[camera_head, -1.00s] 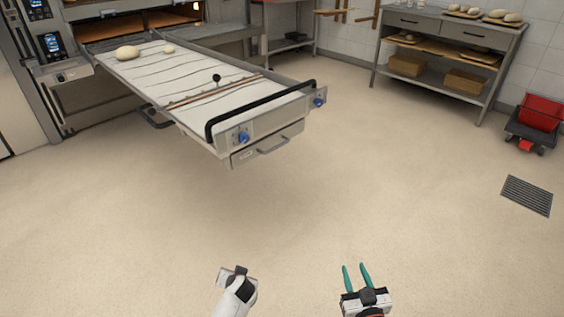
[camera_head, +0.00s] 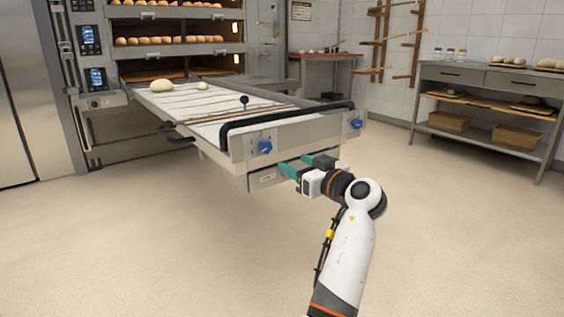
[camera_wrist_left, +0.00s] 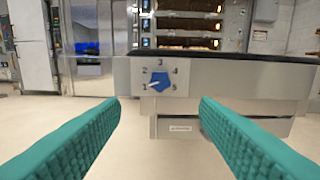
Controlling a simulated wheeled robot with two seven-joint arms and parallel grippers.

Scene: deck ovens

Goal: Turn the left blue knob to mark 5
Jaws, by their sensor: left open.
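The left blue knob (camera_head: 265,146) is on the front panel of the pulled-out oven loader (camera_head: 305,133). In the left wrist view the knob (camera_wrist_left: 158,83) sits among printed marks 1 to 5, and its white pointer appears to point lower left, near mark 1. My left gripper (camera_head: 293,164) is open and empty, in front of the panel and a little right of and below the knob in the head view. In the left wrist view the knob lies ahead, between the two teal fingers (camera_wrist_left: 160,106) and apart from them. My right gripper is not in view.
A second blue knob (camera_head: 356,124) is at the panel's right end. A black bar (camera_head: 290,118) runs along the loader's front edge above the panel. Dough pieces (camera_head: 161,86) lie on the loader's far end. A shelf table (camera_head: 480,110) stands at right. The floor in front is clear.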

